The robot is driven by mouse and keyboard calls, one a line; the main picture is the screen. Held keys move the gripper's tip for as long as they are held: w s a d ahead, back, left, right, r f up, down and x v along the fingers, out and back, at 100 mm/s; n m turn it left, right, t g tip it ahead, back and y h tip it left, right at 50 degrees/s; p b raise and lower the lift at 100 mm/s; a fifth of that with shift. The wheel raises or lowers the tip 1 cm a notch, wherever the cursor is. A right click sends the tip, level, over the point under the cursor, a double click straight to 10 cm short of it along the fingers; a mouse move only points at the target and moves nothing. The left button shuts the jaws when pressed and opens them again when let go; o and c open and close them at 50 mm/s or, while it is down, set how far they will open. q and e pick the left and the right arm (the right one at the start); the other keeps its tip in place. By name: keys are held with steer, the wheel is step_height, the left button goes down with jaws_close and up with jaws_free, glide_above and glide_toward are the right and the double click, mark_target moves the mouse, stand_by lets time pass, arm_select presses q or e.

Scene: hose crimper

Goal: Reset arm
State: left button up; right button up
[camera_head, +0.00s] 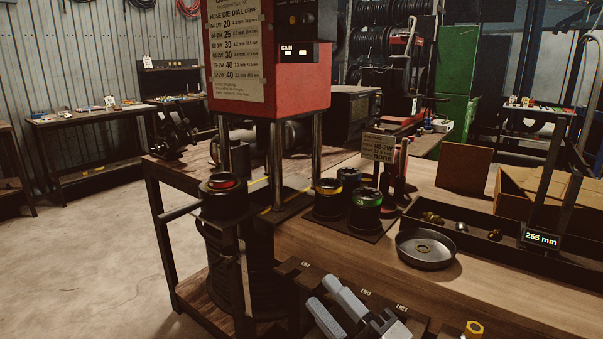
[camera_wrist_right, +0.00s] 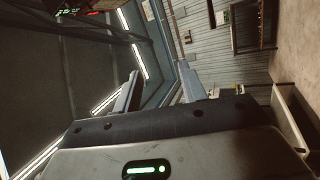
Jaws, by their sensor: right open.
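My right gripper (camera_head: 320,293) is at the bottom centre of the head view, over the front of the wooden bench (camera_head: 310,237). Its two grey fingers are apart, with nothing between them. In the right wrist view the same gripper (camera_wrist_right: 160,78) shows two separate fingers against the far wall and ceiling lights. My left arm and gripper are not in view. The red hose crimper (camera_head: 305,85) stands on posts behind my right gripper, with a die dial chart on its face.
Black dies with yellow and green rings (camera_head: 366,212) stand right of the crimper. A round metal dish (camera_head: 425,249) lies near a long black tray (camera_head: 485,247) with brass fittings. A cardboard box (camera_head: 510,205) is at right. A dark slotted rack lies under my right gripper.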

steer(key=s+d+f+m+g+h, duration=0.2)
steer(key=s+d+f+m+h, duration=0.1)
steer(key=f+m, duration=0.4)
steer(key=s+d+f+m+g+h, duration=0.2)
steer(key=s+d+f+m+h, duration=0.2)
steer(key=s+f+m, duration=0.3)
steer(key=s+d+f+m+g+h, duration=0.2)
steer(key=s+f+m+h, duration=0.3)
steer(key=f, duration=0.8)
steer(key=d+m, duration=0.1)
steer(key=m, duration=0.1)
steer(key=shift+s+d+m+g, duration=0.25)
steer(key=shift+s+m+g, duration=0.05)
steer(key=shift+m, duration=0.1)
steer(key=shift+f, duration=0.1)
steer(key=shift+c, duration=0.6)
